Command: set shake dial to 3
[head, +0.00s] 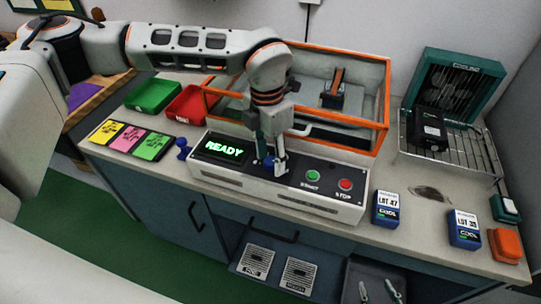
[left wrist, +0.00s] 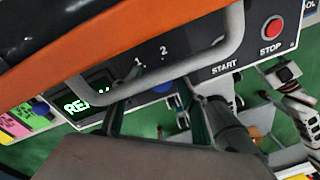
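The shaker (head: 278,184) stands on the bench with a dark front panel and a green READY display (head: 222,149). Its blue dial (head: 269,163) sits right of the display, mostly hidden by my left gripper (head: 269,158). In the left wrist view the marks 1 and 2 show above the dial (left wrist: 164,87); its pointer and a 3 cannot be made out. My left gripper (left wrist: 152,108) points down with its fingers apart, one on each side of the dial; contact is not clear.
The green START button (head: 312,175) and red STOP button (head: 345,184) are right of the dial. An orange-framed enclosure (head: 380,105) with a grey handle stands just behind. Blue lot boxes (head: 386,208) stand to the right, coloured cards (head: 128,140) to the left.

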